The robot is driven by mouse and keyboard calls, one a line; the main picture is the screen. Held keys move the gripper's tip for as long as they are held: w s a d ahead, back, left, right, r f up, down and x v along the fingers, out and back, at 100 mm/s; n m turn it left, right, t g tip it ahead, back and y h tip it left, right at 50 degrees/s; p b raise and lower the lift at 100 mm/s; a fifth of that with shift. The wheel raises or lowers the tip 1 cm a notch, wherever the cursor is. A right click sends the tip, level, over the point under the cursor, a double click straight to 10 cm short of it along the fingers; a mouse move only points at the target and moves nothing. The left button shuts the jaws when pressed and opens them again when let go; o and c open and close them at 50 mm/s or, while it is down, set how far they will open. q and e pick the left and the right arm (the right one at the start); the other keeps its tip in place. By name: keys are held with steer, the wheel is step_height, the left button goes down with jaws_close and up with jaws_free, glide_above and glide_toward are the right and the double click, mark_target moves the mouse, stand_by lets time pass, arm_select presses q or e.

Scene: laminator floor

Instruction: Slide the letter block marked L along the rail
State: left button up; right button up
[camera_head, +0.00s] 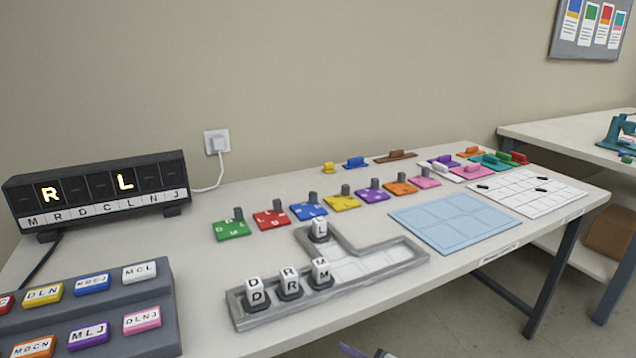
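The letter block marked L (319,228) is a white block on a dark base. It stands upright at the far upper end of the grey-walled rail (372,287), in the branch that runs toward the wall. White blocks marked D (255,290), R (289,281) and M (320,270) stand side by side at the left end of the rail's front channel. The channel right of M looks empty and pale.
A black display (98,190) at the left lights R and L. A grey stepped stand (130,346) holds labelled keys at the lower left. Coloured knobbed plates (271,219) line up behind the rail. A light blue mat (455,222) lies to its right.

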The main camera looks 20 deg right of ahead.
steer(key=s+f+m+g, duration=0.5)
steer(key=s+f, duration=0.7)
steer(key=f, duration=0.1)
steer(key=s+a+f+m+t+y, duration=0.1)
steer(key=a+f+t+y, duration=0.1)
steer(key=a+f, duration=0.2)
step_height(320, 180, down, 3)
steer(key=shift+s+r, duration=0.1)
steer(key=shift+s, duration=0.25)
steer(key=shift+a, duration=0.1)
